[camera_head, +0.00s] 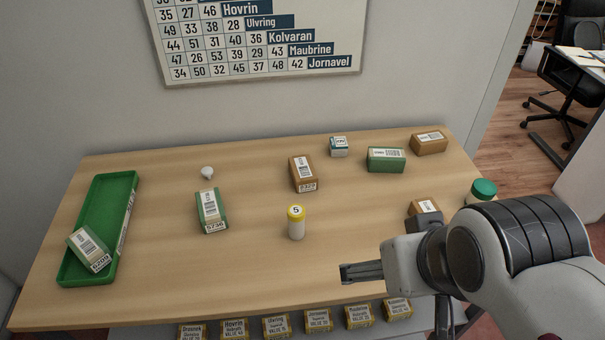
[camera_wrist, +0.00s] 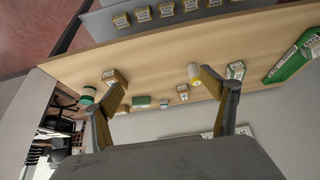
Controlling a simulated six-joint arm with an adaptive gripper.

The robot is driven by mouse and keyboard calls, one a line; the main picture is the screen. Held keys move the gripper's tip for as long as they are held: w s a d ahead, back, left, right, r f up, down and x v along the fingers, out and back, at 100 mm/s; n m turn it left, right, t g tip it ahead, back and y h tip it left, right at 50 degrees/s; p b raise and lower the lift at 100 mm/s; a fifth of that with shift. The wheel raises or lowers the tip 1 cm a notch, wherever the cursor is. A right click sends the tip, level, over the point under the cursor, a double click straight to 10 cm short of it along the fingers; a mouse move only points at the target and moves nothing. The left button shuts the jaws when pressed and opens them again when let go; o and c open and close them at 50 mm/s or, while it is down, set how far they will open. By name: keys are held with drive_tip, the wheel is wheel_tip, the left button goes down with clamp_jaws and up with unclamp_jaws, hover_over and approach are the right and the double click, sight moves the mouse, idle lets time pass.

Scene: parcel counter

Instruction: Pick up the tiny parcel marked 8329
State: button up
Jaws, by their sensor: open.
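A brown parcel (camera_head: 303,168) stands in the back middle of the table; its front label is small and looks like 8329, but I cannot read it surely. It also shows between my fingers in the wrist view (camera_wrist: 183,91), some way off. A very small white and teal parcel (camera_head: 338,149) stands behind it to the right, its number unreadable. My gripper (camera_head: 346,272) is open and empty above the table's front right part, apart from every parcel. In the wrist view both fingers (camera_wrist: 165,85) are spread wide.
A white bottle with a yellow cap marked 5 (camera_head: 297,226) stands before the brown parcel. A green parcel (camera_head: 212,212) is left. A green tray (camera_head: 127,182) holds a tilted parcel (camera_head: 86,247). Parcels (camera_head: 385,160), (camera_head: 428,142) and a green-lidded jar (camera_head: 482,190) are right.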

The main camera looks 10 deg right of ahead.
drive_tip(key=c, duration=0.3)
drive_tip(key=n+t, duration=0.1)
drive_tip(key=t, duration=0.4)
hover_over(307, 174)
drive_tip(key=s+d, duration=0.4)
drive_tip(key=s, duration=0.6)
wheel_tip(307, 174, down, 9)
drive_tip(key=w+a+f, duration=0.1)
drive_tip(key=f, duration=0.1)
drive_tip(key=w+f+y, duration=0.1)
drive_tip(key=w+f, duration=0.1)
drive_tip(key=w+a+f+n+t+y, duration=0.1)
drive_tip(key=w+f, duration=0.1)
drive_tip(key=shift+w+a+f, duration=0.25)
drive_tip(key=shift+a, duration=0.05)
drive_tip(key=shift+w+a+f, duration=0.35)
drive_tip(key=shift+f, duration=0.2)
